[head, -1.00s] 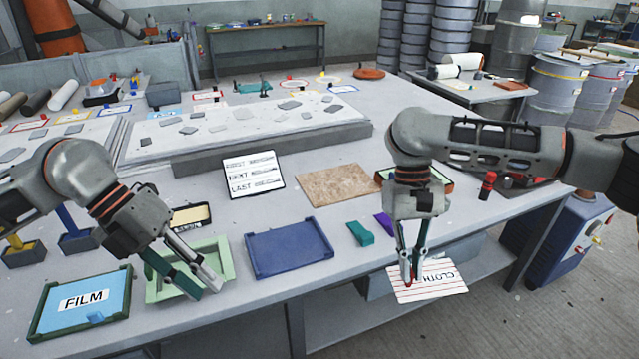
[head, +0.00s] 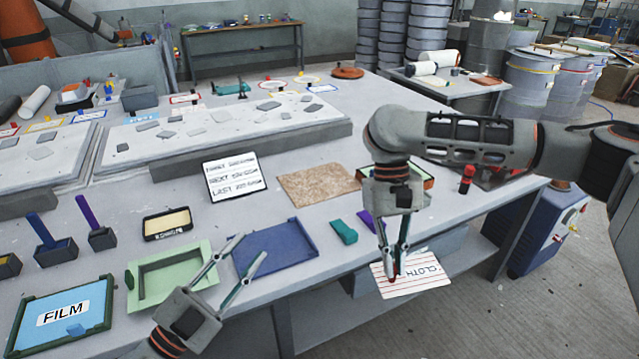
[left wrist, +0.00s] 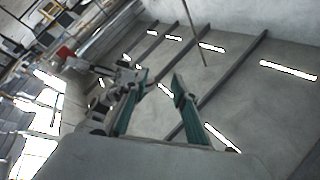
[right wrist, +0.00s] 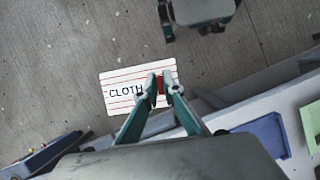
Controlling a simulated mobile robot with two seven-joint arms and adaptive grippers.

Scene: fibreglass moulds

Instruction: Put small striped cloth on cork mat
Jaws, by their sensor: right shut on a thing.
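The small striped cloth (head: 415,277) is white with red lines and the word CLOTH. My right gripper (head: 393,277) is shut on a red part at its edge and holds it out past the table's front edge. The cloth (right wrist: 125,92) and the right gripper (right wrist: 160,84) also show in the right wrist view, over the floor. The cork mat (head: 318,186) lies flat and bare on the table, behind and left of the cloth. My left gripper (head: 252,258) is open and empty near the green tray and blue tray. It is also open in the left wrist view (left wrist: 158,80).
A blue tray (head: 240,262), a pale green tray (head: 137,290) and a teal block (head: 343,232) lie near the front edge. A sign card (head: 235,178) stands left of the mat. A dark-framed tray (head: 424,181) is right of it, partly behind my right arm.

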